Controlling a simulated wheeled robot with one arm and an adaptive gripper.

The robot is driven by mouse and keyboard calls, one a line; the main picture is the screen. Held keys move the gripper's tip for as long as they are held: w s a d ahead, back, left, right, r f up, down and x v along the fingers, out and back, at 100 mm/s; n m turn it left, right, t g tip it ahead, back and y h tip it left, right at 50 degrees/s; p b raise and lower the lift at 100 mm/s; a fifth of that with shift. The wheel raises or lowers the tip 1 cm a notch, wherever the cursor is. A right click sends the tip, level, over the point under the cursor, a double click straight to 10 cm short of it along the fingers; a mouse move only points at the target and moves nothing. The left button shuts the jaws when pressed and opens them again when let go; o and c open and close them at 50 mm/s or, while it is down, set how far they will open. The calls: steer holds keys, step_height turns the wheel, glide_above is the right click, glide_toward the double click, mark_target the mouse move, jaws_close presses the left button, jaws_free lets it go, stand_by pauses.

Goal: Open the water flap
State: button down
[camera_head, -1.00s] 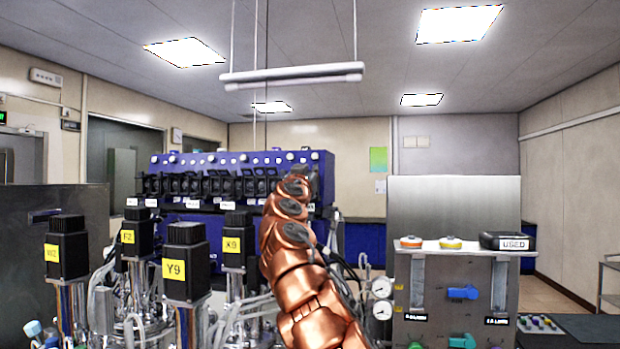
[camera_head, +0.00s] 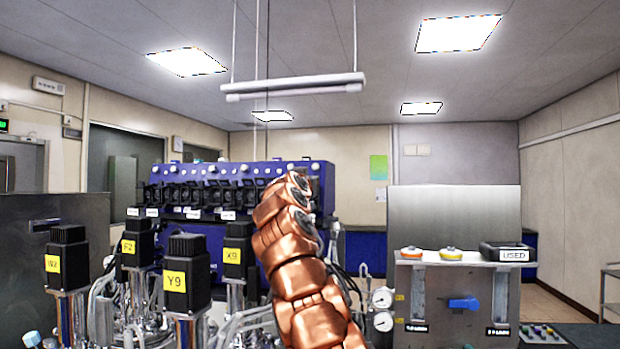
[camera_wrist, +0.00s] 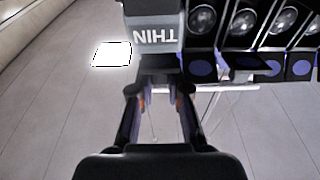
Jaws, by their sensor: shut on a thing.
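A blue machine panel (camera_head: 318,190) at the back of the head view carries a row of black flaps (camera_head: 205,194) with small white labels below. In the wrist view, upside down, round parts and dark flaps (camera_wrist: 249,61) with blue discs run to the upper right. My gripper (camera_wrist: 160,82) is at the left end of that row, shut on the edge of a dark-edged grey piece (camera_wrist: 153,13). Its upside-down lettering seems to read THIN. I cannot read which flap is the water one. In the head view my arm hides the fingertips and the panel's right part.
Motor-topped vessels, including the one marked Y9 (camera_head: 187,272), crowd the left front among tubes. A grey unit (camera_head: 450,283) with a blue valve handle and a black USED box (camera_head: 508,251) on top stands right of my arm. Two gauges (camera_head: 382,298) sit between.

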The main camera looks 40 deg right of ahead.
steer(key=shift+w+d+f, duration=0.15)
steer(key=shift+d+f, duration=0.05)
steer(key=shift+f, duration=0.3)
steer(key=c, duration=1.1)
jaws_free()
steer(key=shift+a+f, duration=0.1)
steer(key=shift+s+a, duration=0.4)
steer(key=shift+a, duration=0.1)
steer(key=shift+s+a, duration=0.25)
steer(key=shift+s, duration=0.1)
steer(key=v, duration=1)
steer(key=shift+r, duration=0.35)
